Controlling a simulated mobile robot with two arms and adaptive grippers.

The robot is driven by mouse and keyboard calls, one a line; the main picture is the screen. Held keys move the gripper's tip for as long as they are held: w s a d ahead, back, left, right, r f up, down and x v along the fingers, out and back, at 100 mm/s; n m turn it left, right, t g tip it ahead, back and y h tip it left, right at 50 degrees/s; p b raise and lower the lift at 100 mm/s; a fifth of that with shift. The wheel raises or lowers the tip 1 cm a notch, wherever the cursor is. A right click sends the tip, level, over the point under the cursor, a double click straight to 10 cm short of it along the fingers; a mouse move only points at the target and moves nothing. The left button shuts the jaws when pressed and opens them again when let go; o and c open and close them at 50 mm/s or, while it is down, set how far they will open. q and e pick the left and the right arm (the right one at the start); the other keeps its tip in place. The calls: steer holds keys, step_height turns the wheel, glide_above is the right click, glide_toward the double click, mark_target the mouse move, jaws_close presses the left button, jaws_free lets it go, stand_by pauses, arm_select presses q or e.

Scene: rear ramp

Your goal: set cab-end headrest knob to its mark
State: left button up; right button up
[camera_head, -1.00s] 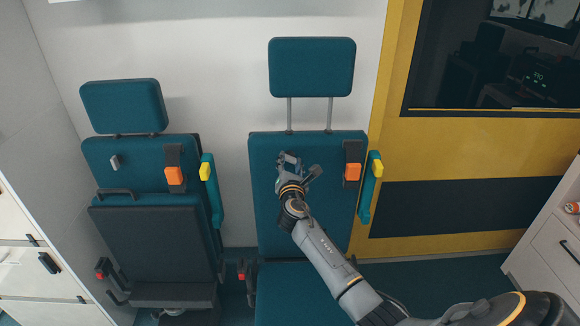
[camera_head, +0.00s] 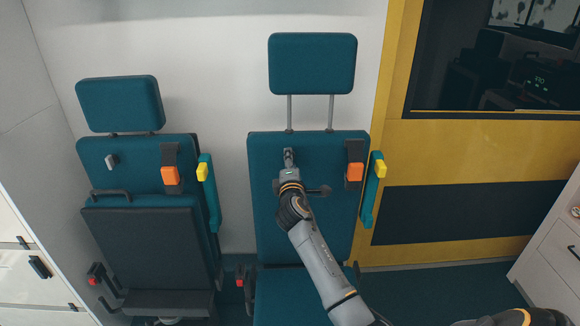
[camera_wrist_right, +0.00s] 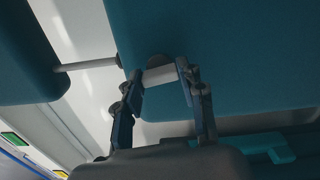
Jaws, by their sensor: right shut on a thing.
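The right-hand seat's teal headrest (camera_head: 313,63) stands raised on two posts above its backrest (camera_head: 262,200); it also shows in the right wrist view (camera_wrist_right: 28,55). A pale grey knob (camera_head: 289,153) sticks out near the top of that backrest. In the right wrist view the knob (camera_wrist_right: 160,75) lies between the two fingers of my right gripper (camera_wrist_right: 159,79), which is shut on it. In the head view my right gripper (camera_head: 289,164) covers the knob's lower part. I cannot make out a mark near the knob. My left gripper is not in view.
The left-hand seat has a lower headrest (camera_head: 120,104) and its own grey knob (camera_head: 112,161). Orange buckles (camera_head: 355,172) and yellow-tipped teal armrests (camera_head: 371,190) flank the backrests. A yellow door (camera_head: 450,150) stands at right, drawers (camera_head: 560,235) beyond it.

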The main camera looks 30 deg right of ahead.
steer(key=shift+m+b, duration=0.35)
steer(key=shift+m, duration=0.65)
steer(key=o, duration=1.2)
steer(key=shift+c, duration=0.2)
steer(key=shift+s, duration=0.1)
steer(key=v, duration=1.2)
